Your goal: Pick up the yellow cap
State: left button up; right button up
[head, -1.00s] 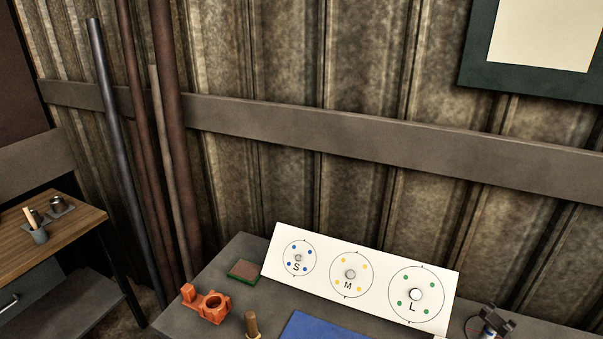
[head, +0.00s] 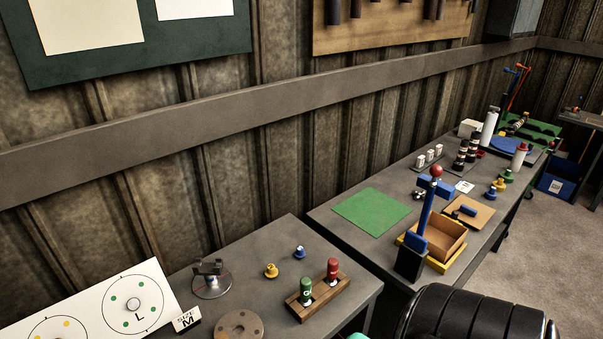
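A small yellow cap (head: 270,271) with a knob-like top stands upright on the near grey table, right of the dark clamp-like stand. A similar small blue cap (head: 299,252) stands just behind it to the right. Another small yellow piece (head: 491,192) stands on the far bench, in a row with blue and green ones. Neither of my grippers shows in the head view, so their state is hidden.
A wooden block (head: 317,292) with green and red handles stands right of the yellow cap. A round brown flange (head: 240,327) lies in front. A white S/M/L board (head: 95,312) leans at left.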

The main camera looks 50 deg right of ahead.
aim_at(270, 273)
jog(key=z, duration=1.35)
